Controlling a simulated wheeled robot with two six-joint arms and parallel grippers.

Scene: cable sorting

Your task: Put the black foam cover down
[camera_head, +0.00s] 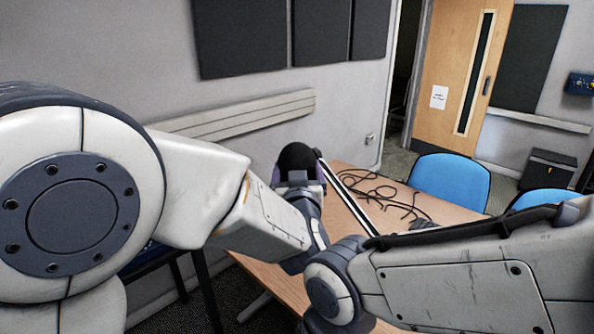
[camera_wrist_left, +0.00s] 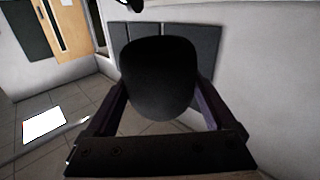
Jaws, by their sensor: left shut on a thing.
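The black foam cover (camera_head: 297,157) is a dark rounded piece held up at the far end of my left arm, in front of the wall and by the table's left end. My left gripper (camera_head: 298,174) is shut on it, with a purple finger on each side. In the left wrist view the cover (camera_wrist_left: 158,78) fills the middle between the fingers, its rounded end towards the camera. No surface shows touching it. My right arm comes in from the right across the table's front, but its gripper cannot be made out.
The wooden table (camera_head: 352,172) lies beyond my arms, with several dark cables (camera_head: 385,193) on its far part. A long dark and pale strip (camera_head: 345,195) runs beside the cover. Blue chairs (camera_head: 452,181) stand at the right. Much of the table is hidden by my arms.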

